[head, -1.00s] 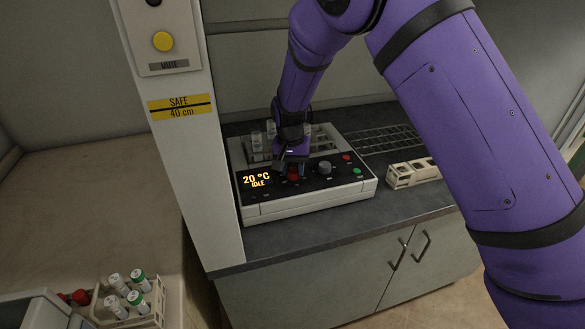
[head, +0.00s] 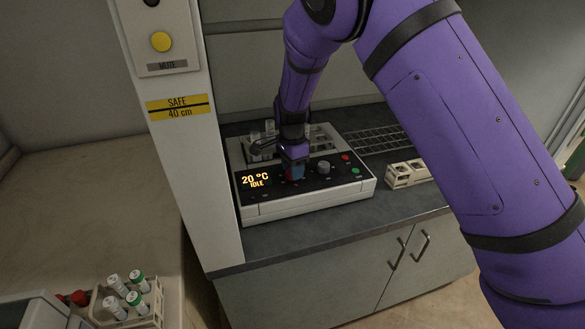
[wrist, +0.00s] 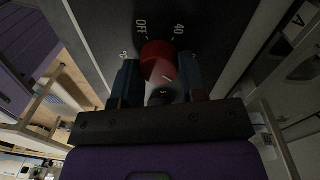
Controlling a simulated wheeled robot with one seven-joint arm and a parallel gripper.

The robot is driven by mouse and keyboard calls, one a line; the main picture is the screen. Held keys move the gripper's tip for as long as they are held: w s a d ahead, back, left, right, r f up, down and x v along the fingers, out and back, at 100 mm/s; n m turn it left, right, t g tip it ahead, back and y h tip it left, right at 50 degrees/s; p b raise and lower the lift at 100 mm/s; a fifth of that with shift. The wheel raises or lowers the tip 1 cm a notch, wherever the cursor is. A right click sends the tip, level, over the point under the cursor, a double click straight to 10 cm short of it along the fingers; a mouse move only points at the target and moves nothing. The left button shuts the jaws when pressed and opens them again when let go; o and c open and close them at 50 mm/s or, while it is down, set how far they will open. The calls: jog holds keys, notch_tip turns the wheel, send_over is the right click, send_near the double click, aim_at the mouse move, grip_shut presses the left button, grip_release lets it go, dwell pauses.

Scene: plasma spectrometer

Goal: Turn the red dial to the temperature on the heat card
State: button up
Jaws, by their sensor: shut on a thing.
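The red dial (wrist: 158,62) sits on the dark control panel of a white heater unit (head: 310,202). The wrist view shows the marks OFF and 40 printed beside it, and a partly hidden mark at the left. My gripper (wrist: 160,80) is shut on the red dial, with one blue-grey finger on each side. In the head view my gripper (head: 294,172) comes down onto the panel and hides most of the dial. The orange display (head: 255,180) reads 20 °C and IDLE. I cannot make out a heat card.
A grey knob (head: 324,167), a red button (head: 345,157) and a green button (head: 356,171) are right of the dial. Vials stand in the unit behind my gripper. A wire rack (head: 375,139) and a beige holder (head: 400,175) are to the right. A white post (head: 190,150) is at the left.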

jog(key=shift+m, duration=2.1)
jog(key=o, duration=0.9)
jog(key=r, duration=1)
jog(key=shift+w+r, duration=0.25)
jog(key=shift+r, duration=0.15)
